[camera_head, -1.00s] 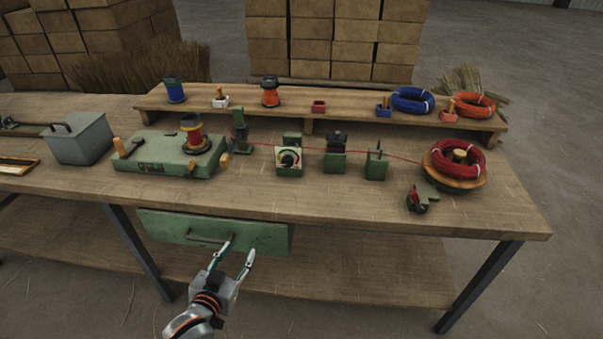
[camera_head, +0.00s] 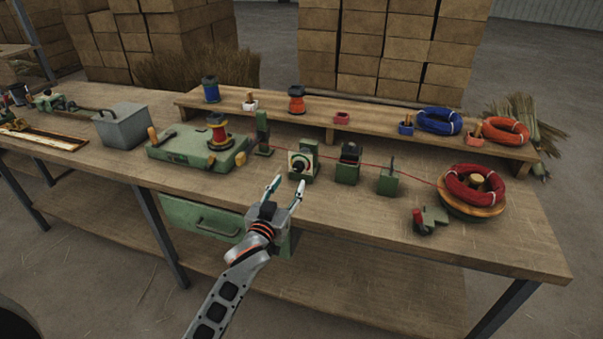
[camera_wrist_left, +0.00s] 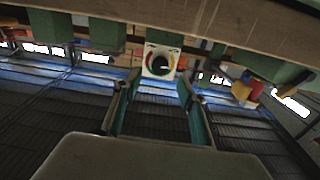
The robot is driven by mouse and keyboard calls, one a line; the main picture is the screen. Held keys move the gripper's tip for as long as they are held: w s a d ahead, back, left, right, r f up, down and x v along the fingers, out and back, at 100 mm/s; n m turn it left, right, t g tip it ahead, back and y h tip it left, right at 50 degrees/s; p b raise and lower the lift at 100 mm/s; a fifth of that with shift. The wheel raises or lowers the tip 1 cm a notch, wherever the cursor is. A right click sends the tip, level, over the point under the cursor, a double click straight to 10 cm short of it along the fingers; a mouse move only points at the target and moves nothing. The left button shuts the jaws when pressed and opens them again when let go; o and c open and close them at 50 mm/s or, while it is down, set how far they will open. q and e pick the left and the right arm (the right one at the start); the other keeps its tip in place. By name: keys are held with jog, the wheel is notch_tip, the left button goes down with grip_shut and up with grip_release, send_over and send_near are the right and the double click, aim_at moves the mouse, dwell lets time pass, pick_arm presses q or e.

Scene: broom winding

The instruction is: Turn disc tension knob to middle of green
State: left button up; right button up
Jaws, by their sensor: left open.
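The disc tension knob (camera_head: 298,168) is a dark round knob on a pale square dial plate, on the front of a green block on the bench. In the left wrist view, the knob (camera_wrist_left: 161,65) shows as a dark round shape with a coloured arc of red, yellow and green around it. Its pointer is too small to read. My left gripper (camera_head: 288,187) is open and empty, just in front of and below the dial. In the wrist view its two fingers (camera_wrist_left: 160,88) stand apart on either side of the dial. My right gripper is not in view.
A red strand runs through green stands (camera_head: 348,164) to a red coil (camera_head: 474,186) on the right. A green machine with a red spool (camera_head: 219,133) is left of the dial. Below the bench edge is a green drawer (camera_head: 190,213). A shelf (camera_head: 375,128) runs behind.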

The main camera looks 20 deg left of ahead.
aim_at(297, 169)
pick_arm(q)
jog(key=shift+w+r, duration=0.15)
jog(key=shift+w, duration=0.2)
jog(key=w, duration=0.4)
jog(key=shift+w+b, duration=0.35)
jog(key=shift+b, duration=0.05)
jog(key=shift+w+d, duration=0.1)
jog(key=shift+w, duration=0.6)
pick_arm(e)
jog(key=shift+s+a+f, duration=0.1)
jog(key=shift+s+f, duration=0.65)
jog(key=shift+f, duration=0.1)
pick_arm(q)
jog(key=c, duration=1.1)
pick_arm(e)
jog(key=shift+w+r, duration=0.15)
